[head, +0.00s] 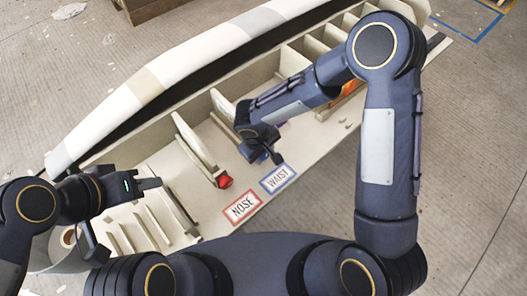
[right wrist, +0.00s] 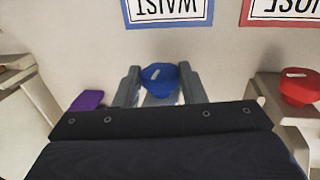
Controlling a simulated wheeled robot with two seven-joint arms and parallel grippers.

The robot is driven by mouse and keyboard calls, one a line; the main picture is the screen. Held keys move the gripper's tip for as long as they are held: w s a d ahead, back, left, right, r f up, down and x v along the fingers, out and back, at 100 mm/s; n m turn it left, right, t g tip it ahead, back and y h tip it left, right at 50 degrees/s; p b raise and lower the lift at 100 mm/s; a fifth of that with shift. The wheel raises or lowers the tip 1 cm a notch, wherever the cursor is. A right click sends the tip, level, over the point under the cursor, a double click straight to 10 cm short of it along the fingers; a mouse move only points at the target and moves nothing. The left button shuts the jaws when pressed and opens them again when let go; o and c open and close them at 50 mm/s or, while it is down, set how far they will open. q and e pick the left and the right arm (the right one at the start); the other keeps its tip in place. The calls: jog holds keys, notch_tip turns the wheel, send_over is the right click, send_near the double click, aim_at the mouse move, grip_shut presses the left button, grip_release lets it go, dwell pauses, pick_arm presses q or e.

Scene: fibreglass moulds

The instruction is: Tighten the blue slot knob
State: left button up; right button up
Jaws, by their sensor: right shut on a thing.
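The blue slot knob (right wrist: 160,80) sits between the two grey fingers of my right gripper (right wrist: 158,84) in the right wrist view. A short pale slot mark on its top runs at a slant. In the head view my right gripper (head: 263,150) is low over the mould's edge, beside the WAIST label (head: 279,179), and mostly hides the knob. My right gripper is shut on the knob. My left gripper (head: 121,211) is at the left, with its fingers spread wide and nothing between them, above the mould's near-left end.
A red knob (head: 224,181) stands by the NOSE label (head: 243,207); it also shows in the right wrist view (right wrist: 299,86). A purple part (right wrist: 88,100) is left of the blue knob. The long ribbed mould (head: 160,165) has upright partitions. Concrete floor lies open at right.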

jog(key=y+p, duration=0.1)
jog(key=g+y+p, duration=0.2)
jog(key=shift+w+d+r+y+p, duration=0.2)
jog(key=shift+d+y+p, duration=0.1)
jog(key=shift+w+d+f+g+y+p, duration=0.15)
jog(key=shift+g+y+p, duration=0.25)
jog(key=shift+g+y, duration=0.3)
jog(key=shift+f+g+y, duration=0.1)
jog(key=shift+g+y, duration=0.2)
jog(key=shift+y, duration=0.1)
jog(key=shift+w+d+f+g+y, duration=0.1)
jog(key=shift+f+g+y, duration=0.1)
jog(key=shift+g+y, duration=0.4)
jog(key=shift+w+f+g+y+b, duration=0.15)
jog(key=shift+g+y+b, duration=0.25)
jog(key=shift+y+b, duration=0.4)
jog(key=shift+d+f+g+y+b, duration=0.1)
jog(key=shift+d+g+y+b, duration=0.05)
jog(key=shift+g+y+b, duration=0.75)
jog(key=shift+y+b, duration=0.45)
jog(key=shift+y, duration=0.05)
jog(key=o, duration=1)
